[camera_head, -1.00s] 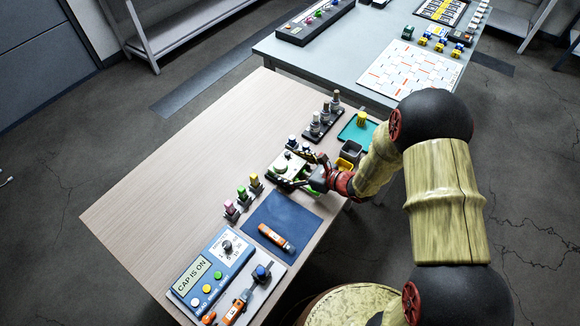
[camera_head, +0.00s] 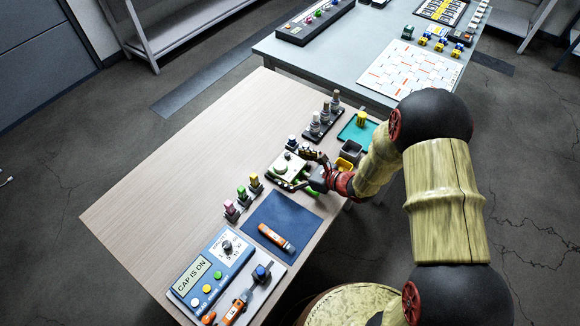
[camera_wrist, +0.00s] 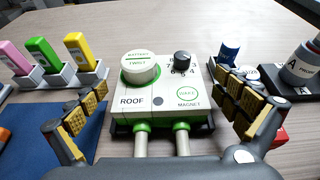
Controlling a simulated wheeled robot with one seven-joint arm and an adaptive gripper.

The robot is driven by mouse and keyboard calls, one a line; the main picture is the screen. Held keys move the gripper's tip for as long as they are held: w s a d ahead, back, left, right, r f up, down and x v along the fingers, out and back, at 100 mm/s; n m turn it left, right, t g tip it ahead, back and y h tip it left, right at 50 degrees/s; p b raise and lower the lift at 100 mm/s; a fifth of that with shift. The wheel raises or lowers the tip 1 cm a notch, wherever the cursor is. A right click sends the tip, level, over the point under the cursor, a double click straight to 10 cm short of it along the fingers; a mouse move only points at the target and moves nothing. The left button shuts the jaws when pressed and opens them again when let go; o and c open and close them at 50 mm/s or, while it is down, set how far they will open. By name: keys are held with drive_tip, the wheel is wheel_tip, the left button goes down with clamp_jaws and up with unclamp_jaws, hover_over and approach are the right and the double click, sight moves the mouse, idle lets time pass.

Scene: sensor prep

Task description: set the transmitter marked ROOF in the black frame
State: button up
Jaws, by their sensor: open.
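The transmitter marked ROOF (camera_wrist: 160,88) is a white box with a green lower part, a round white cap, a black dial and two pale rods towards me. It also shows in the head view (camera_head: 287,167). The black frame (camera_wrist: 118,128) shows as dark edges under and around its near end. The transmitter looks level there, but I cannot tell how deep it sits. My gripper (camera_wrist: 165,90) is open, with one finger left and one right of the transmitter's near part, apart from it. It also shows in the head view (camera_head: 309,171).
Pink, green and yellow blocks in grey holders (camera_head: 242,196) stand to the left, near a blue mat (camera_head: 275,212) with an orange tool. A blue-topped piece (camera_wrist: 229,55) and a grey-capped row (camera_head: 322,120) stand to the right. The table's left part is clear.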

drive_tip(key=shift+r+p, duration=0.5)
drive_tip(key=shift+r, duration=0.3)
drive_tip(key=shift+r+p, duration=2.05)
drive_tip(key=shift+r, duration=0.85)
drive_tip(key=shift+f, duration=0.1)
